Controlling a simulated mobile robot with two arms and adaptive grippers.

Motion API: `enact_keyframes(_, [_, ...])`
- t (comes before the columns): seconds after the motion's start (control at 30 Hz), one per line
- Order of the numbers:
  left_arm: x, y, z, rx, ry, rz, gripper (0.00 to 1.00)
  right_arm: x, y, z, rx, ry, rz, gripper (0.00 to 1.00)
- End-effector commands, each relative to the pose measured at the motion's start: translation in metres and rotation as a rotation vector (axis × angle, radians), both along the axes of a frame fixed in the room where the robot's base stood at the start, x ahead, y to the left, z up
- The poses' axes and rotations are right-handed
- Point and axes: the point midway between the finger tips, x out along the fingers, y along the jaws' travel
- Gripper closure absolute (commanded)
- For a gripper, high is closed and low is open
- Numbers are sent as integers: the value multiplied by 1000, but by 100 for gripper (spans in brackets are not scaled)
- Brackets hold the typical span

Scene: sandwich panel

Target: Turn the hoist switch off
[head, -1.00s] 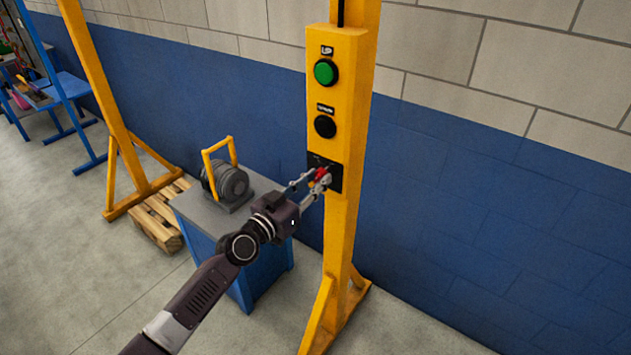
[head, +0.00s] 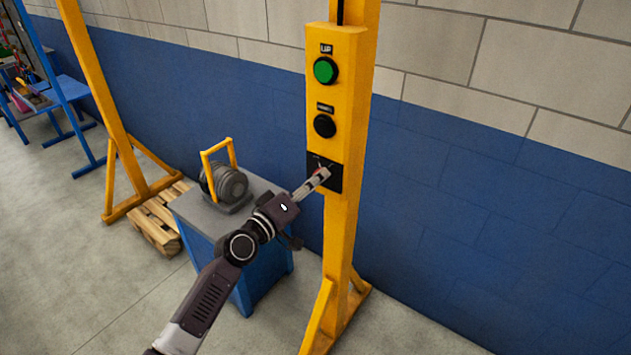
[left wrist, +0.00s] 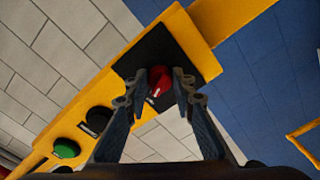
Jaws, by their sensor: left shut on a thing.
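The hoist switch is a red knob on a black plate (head: 336,176) low on the yellow control box (head: 343,70). In the left wrist view the red knob (left wrist: 159,80) sits between the two fingers on the black plate (left wrist: 190,40). My left gripper (head: 322,174) is shut on the red knob, with a finger on either side of it. In the head view the fingers hide most of the knob. The plate's markings are too small to read. My right gripper is not in view.
Above the plate are a black button (head: 325,126) and a green button (head: 326,70) labelled UP. A blue cabinet (head: 262,268) with a grey-topped winch (head: 230,184) stands left of the post. A wooden pallet (head: 155,222) lies behind. Floor at right is clear.

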Motion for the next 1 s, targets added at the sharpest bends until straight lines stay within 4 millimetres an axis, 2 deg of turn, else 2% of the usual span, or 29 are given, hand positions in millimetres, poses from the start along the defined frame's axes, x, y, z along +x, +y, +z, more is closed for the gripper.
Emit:
enact_keyframes(0.3, [0, 0, -1, -89, 67, 0, 100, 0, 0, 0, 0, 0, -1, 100])
enact_keyframes(0.8, [0, 0, -1, -105, 79, 0, 100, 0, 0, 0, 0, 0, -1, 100])
enact_keyframes(0.83, [0, 0, -1, -105, 79, 0, 76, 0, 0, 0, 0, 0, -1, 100])
enact_keyframes(1.0, [0, 0, -1, -104, 77, 0, 59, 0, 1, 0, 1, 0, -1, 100])
